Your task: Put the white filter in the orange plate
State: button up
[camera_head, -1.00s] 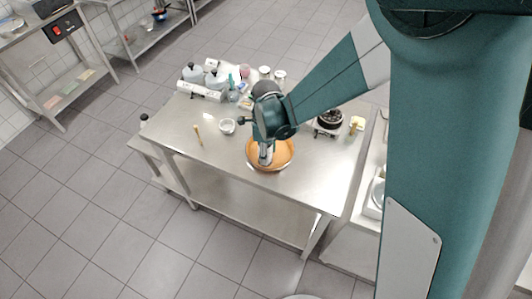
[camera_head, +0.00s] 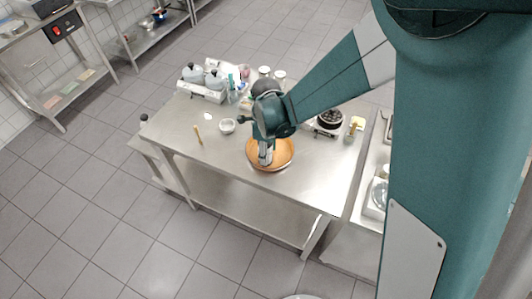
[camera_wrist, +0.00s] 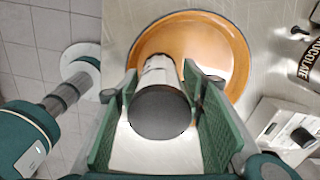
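A white-silver cylinder with a dark round end (camera_wrist: 160,112), which I take to be the white filter, stands between my fingers in the wrist view. Its far end lies over the orange plate (camera_wrist: 228,40). In the head view the plate (camera_head: 286,158) lies near the table's front edge, with my gripper (camera_head: 265,158) pointing down over it. The green fingers flank the cylinder in my wrist view, my gripper (camera_wrist: 162,78) reaching down beside it. I cannot tell whether both pads touch it, or whether its far end rests on the plate.
A dark round item (camera_head: 329,121) stands right. The table's front left (camera_head: 175,140) is clear.

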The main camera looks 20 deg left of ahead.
notch_tip(320, 180, up, 11)
jog(key=shift+r, duration=0.15)
dwell(0.5)
dwell(0.6)
jog(key=shift+w+d+r, duration=0.15)
jog(key=shift+d+r, duration=0.15)
jog(key=shift+d, duration=0.15)
jog(key=d+r+n+t, duration=0.15)
jog(key=d+r, duration=0.25)
jog(key=d, duration=0.4)
jog(key=w+d+r+n+t+y, duration=0.1)
jog(key=d+r+n, duration=0.3)
jog(key=d, duration=0.5)
jog(key=d+r+n+t, duration=0.1)
jog(key=d+r+n, duration=0.1)
jog(key=d+r, duration=0.45)
jog(key=s+d+r+n+t, duration=0.1)
jog(key=s+d+n, duration=0.3)
jog(key=d, duration=0.7)
jog(key=s+d+n+t+h, duration=0.1)
jog(key=s+d+n+t, duration=0.1)
jog(key=s+d+n, duration=0.2)
jog(key=s+d, duration=0.3)
jog(key=d, duration=0.5)
jog(key=shift+d+r+t, duration=0.15)
jog(key=shift+r+t, duration=0.2)
jog(key=shift+r, duration=0.05)
